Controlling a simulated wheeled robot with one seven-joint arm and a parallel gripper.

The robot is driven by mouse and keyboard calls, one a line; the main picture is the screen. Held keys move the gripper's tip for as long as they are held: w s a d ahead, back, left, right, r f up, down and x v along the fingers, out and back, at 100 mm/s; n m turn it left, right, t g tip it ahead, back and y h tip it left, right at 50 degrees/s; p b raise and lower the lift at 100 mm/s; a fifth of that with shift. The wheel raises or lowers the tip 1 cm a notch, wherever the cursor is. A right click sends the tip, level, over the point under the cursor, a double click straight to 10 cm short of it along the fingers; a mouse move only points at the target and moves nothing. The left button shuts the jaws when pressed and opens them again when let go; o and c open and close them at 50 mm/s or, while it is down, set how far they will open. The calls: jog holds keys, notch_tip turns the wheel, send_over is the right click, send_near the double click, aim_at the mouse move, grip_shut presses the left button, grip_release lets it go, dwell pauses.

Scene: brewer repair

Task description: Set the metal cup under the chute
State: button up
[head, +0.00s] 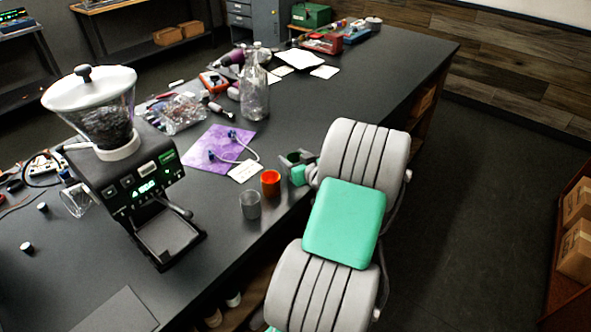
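A grey metal-looking cup (250,205) stands upright on the dark bench near its front edge. The grinder (130,175) stands to its left, with a clear hopper of dark beans, a white lid and a lit green display. A dark arm juts from the grinder's front above a tray (168,236); the chute's mouth cannot be made out. The tray looks empty. My gripper (293,160) is over the bench, right of and beyond the cup, apart from it. My own arm partly hides it, and its finger gap is unclear.
An orange-red cup (270,183) stands close beside the grey cup, toward my gripper. Behind are a white card (245,171), a purple mat (206,153) with a blue-ended tube and a glass bottle (254,98). The bench between grey cup and grinder tray is clear.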

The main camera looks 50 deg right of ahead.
grip_shut()
jog(key=shift+r, duration=0.1)
dwell(0.3)
